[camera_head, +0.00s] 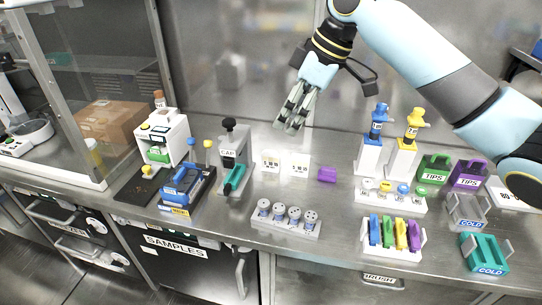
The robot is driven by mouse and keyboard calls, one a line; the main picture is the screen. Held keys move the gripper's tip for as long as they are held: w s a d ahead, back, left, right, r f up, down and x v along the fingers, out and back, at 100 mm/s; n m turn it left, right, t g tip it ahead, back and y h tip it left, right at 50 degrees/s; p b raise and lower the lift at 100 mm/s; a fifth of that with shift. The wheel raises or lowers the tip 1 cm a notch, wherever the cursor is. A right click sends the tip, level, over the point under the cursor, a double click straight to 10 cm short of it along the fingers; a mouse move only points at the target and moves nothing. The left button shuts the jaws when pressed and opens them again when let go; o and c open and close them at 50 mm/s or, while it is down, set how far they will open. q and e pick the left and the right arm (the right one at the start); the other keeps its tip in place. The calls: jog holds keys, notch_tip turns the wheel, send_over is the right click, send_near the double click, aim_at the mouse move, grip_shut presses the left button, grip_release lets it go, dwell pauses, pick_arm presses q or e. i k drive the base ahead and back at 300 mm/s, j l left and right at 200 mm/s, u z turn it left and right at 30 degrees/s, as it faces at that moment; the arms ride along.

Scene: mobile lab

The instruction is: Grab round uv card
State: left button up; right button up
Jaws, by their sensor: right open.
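My right gripper (293,124) hangs open and empty above the back of the steel bench, its fingers pointing down. My left gripper is not in view.
A capper (234,158) is to the left. A rack of coloured pieces (391,252), pipette stands (369,158) and tip boxes (434,168) crowd the right. Bare bench surrounds the holder.

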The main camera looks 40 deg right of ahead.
aim_at(270, 158)
jog(key=i+l, duration=0.75)
